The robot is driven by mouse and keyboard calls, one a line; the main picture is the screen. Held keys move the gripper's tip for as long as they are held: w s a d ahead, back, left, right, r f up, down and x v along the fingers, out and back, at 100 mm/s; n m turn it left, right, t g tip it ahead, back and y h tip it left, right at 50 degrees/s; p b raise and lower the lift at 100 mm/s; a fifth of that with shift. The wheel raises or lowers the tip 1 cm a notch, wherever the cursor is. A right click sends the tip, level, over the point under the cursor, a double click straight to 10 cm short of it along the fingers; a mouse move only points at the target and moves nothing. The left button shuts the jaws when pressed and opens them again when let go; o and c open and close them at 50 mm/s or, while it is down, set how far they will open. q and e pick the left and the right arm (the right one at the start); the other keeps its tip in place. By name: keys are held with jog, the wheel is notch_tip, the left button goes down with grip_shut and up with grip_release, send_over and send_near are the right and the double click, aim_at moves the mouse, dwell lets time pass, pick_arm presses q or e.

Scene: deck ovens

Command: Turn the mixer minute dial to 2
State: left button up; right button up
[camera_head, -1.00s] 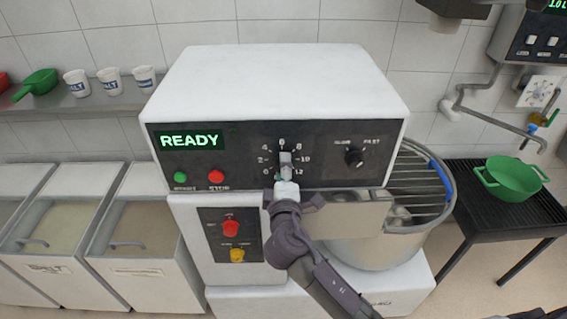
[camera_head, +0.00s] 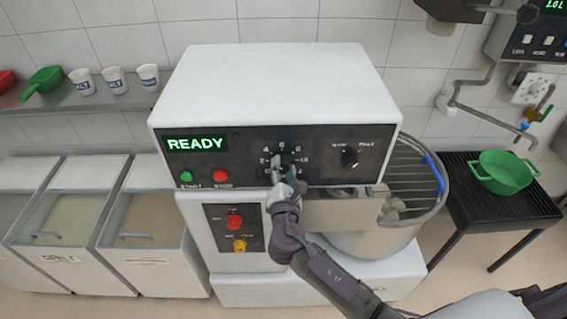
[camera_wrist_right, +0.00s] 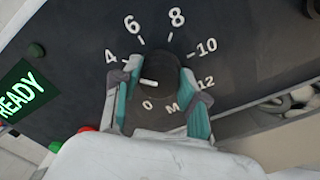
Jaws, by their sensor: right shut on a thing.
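The mixer (camera_head: 275,85) stands ahead with a dark control panel, and its green display reads READY. The minute dial (camera_wrist_right: 158,72) is a black knob with a white mark, ringed by numbers. My right gripper (camera_wrist_right: 155,92) is shut on the dial, one teal-sided finger on each side; it also shows in the head view (camera_head: 281,170), covering most of the knob. The dial's white mark lies toward the left finger, near the side below the 4. The 2 is hidden by that finger in the wrist view, so the exact setting cannot be read. My left gripper is not in view.
On the panel are a green button (camera_head: 186,177), a red button (camera_head: 220,176) and another knob (camera_head: 350,158). Below are a red switch (camera_head: 234,222) and a yellow one (camera_head: 239,246). The caged bowl (camera_head: 413,190) is at right, beside a black stand with a green pot (camera_head: 503,171).

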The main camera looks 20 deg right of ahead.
jog(key=n+p, duration=0.1)
jog(key=n, duration=0.2)
jog(key=shift+n, duration=0.4)
jog(key=n, duration=0.4)
jog(key=shift+a+f+n, duration=0.1)
jog(key=shift+n, duration=0.3)
jog(key=o, duration=1.1)
jog(key=shift+o, duration=0.2)
jog(key=v, duration=1.2)
